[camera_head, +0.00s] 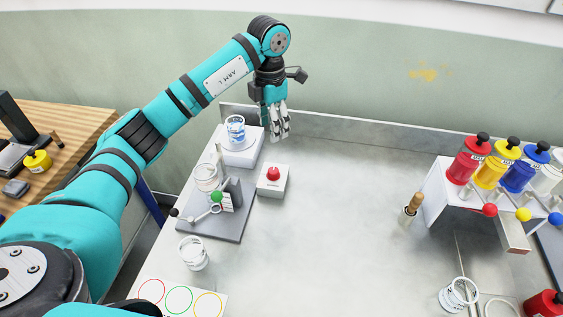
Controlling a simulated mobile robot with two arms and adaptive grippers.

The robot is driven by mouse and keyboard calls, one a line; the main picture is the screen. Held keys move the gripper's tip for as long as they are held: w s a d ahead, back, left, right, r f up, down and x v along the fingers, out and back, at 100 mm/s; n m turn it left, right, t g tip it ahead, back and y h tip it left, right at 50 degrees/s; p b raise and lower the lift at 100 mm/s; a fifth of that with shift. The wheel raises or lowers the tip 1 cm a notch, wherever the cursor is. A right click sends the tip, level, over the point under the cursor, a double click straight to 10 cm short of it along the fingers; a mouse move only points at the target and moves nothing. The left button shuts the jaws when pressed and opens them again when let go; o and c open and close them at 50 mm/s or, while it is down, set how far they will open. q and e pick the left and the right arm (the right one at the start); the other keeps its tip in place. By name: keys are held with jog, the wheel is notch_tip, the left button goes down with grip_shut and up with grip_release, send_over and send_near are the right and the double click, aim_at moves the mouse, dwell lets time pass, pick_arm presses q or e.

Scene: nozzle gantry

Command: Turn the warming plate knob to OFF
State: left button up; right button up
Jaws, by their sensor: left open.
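A white box-shaped unit (238,158) at the back left of the bench bears a glass beaker with blue liquid (235,129). It looks like the warming plate. I cannot make out a knob or its marks on it from here. My left gripper (280,136) hangs with its fingers pointing down, to the right of this unit and near the back wall. It is open, with nothing seen between the fingers. My right gripper is not in view.
A white box with a red button (273,174) stands in front of the gripper. A grey stand with a green-ball lever (216,196) and an empty beaker (193,253) are nearer. A rack with coloured canisters (470,160) is at right. The bench middle is clear.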

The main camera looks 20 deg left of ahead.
aim_at(273, 170)
pick_arm(q)
notch_tip(273, 170, down, 15)
jog(key=p, duration=0.3)
jog(key=shift+s+d+r, duration=0.1)
jog(key=shift+s+r, duration=0.05)
jog(key=shift+r, duration=0.05)
jog(key=shift+f+p, duration=0.3)
jog(key=shift+f, duration=0.2)
jog(key=c, duration=0.6)
grip_shut()
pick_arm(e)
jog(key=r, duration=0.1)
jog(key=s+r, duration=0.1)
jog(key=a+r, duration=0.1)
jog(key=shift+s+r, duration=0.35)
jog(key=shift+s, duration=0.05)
